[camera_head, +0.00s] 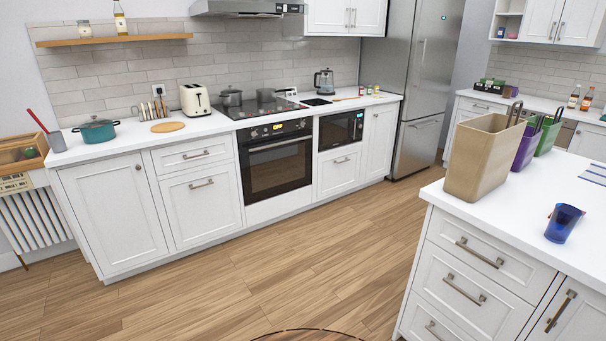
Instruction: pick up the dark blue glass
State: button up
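The dark blue glass (562,224) stands upright on the white island counter at the right of the head view. It is near the counter's front edge, to the right of and nearer than a tan bin.
The tan bin (485,158), a purple holder (524,150) and a green holder (547,138) stand behind the glass on the island (470,205). Counter around the glass is bare. A striped cloth (596,174) lies farther right. Wooden floor (240,270) left of the island is clear.

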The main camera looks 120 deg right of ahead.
aim_at(564, 218)
jog(key=z, duration=5.9)
